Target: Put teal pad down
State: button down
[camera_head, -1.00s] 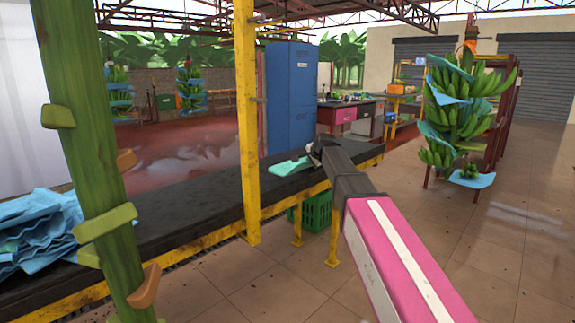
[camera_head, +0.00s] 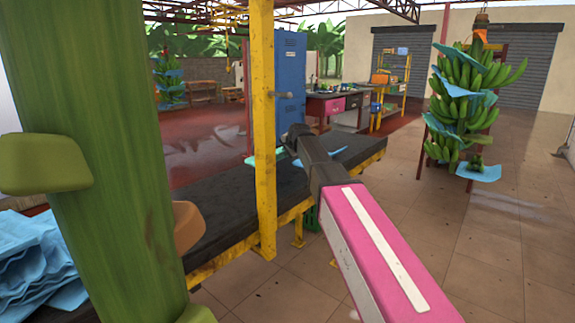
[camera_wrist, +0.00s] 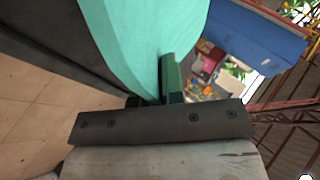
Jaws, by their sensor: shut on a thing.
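The teal pad (camera_wrist: 140,40) fills the upper middle of the wrist view, between the finger ends of my gripper (camera_wrist: 168,82). My gripper is shut on it. In the head view a small part of the teal pad (camera_head: 279,154) shows beside the yellow post, above the black bench top (camera_head: 225,190). My gripper (camera_head: 293,137) is at the far end of my arm, over the bench's far part. I cannot tell whether the pad touches the bench. The post and my arm hide part of it.
A yellow post (camera_head: 263,140) stands close left of my gripper. A blue sheet (camera_head: 320,156) shows just right of my arm. A thick green stem (camera_head: 110,150) fills the near left, with crumpled blue sheets (camera_head: 35,260) behind it. A banana bunch (camera_head: 460,105) hangs right over open floor.

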notch_tip(320, 180, down, 10)
jog(key=shift+r, duration=0.1)
dwell(0.4)
jog(key=c, duration=1.2)
grip_release()
jog(key=v, duration=1.2)
jog(key=s+d+f+n+g+h, duration=0.1)
jog(key=s+d+f+n+g, duration=0.2)
jog(key=s+d+f, duration=0.3)
jog(key=s+d+f+n+g+h, duration=0.1)
jog(key=s+d+f+n+g, duration=0.2)
jog(key=s+f, duration=0.9)
jog(key=s+d+f+n+g+h, duration=0.1)
jog(key=s+d+f+n+g, duration=0.2)
jog(key=s+d+f, duration=0.6)
jog(key=shift+s+d+f+h, duration=0.1)
jog(key=shift+d+f, duration=0.05)
jog(key=shift+f, duration=0.95)
jog(key=shift+s+d+f+h, duration=0.1)
jog(key=shift+f, duration=1)
jog(key=shift+s+d+f+h, duration=0.1)
jog(key=shift+d+f, duration=0.05)
jog(key=shift+f, duration=0.95)
